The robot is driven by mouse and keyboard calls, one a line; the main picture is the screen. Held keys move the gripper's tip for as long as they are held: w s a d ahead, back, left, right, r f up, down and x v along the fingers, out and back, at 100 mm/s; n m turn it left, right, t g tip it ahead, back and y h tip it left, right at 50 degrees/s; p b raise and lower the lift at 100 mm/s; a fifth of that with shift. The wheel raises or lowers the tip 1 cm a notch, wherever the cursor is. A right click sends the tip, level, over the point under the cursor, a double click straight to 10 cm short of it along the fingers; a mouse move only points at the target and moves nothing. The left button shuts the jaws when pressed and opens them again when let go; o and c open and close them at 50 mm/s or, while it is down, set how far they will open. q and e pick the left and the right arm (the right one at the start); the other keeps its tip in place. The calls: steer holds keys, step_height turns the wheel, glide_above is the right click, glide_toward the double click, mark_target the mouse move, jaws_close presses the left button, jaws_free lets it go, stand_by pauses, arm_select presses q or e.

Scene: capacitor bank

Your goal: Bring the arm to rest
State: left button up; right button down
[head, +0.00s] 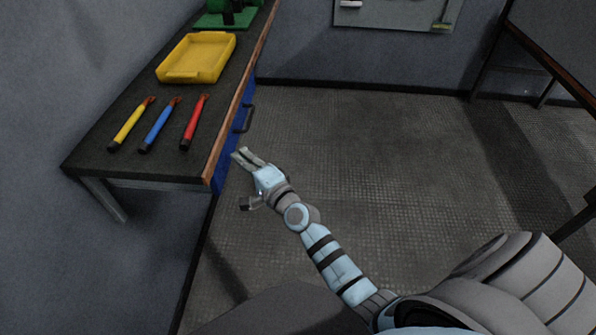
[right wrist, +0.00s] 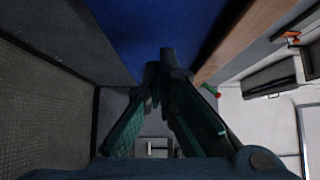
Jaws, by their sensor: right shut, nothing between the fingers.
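My right gripper (head: 241,157) is at the end of the arm that comes in from the lower right in the head view. It is beside the bench's near right end, over the floor, next to the blue drawer front (head: 233,134). In the right wrist view its two dark fingers (right wrist: 159,72) come together with nothing between them. The blue drawer front also fills the top middle of that view (right wrist: 165,25). I cannot tell whether the fingertips touch it. My left gripper is not in view.
A dark workbench (head: 85,155) with a wooden edge runs along the left wall. Yellow (head: 131,124), blue (head: 160,125) and red (head: 195,122) tools lie on it, with a yellow tray (head: 185,77) and a green object (head: 210,20) behind. The floor (head: 370,140) right of the arm is clear.

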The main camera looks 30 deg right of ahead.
steer(key=s+d, duration=0.4)
steer(key=s, duration=0.8)
steer(key=s+d+f+n+g+h+p, duration=0.1)
steer(key=s+f+n+g, duration=0.25)
steer(key=f, duration=0.55)
steer(key=s+d+f+n+g+h+p, duration=0.15)
steer(key=s+f+n, duration=0.25)
steer(key=f, duration=0.6)
steer(key=s+d+f+n+g, duration=0.1)
steer(key=s+f+n+g, duration=0.3)
steer(key=f, duration=0.5)
steer(key=s+f+n+g+p, duration=0.2)
steer(key=s+f, duration=0.3)
steer(key=s, duration=0.9)
steer(key=s+d+f+n+g+p, duration=0.1)
steer(key=s+f+g, duration=0.4)
steer(key=s, duration=1)
steer(key=shift+f+n+g+h+p, duration=0.15)
steer(key=shift+n+g+h+p, duration=0.25)
steer(key=shift+n+p, duration=0.55)
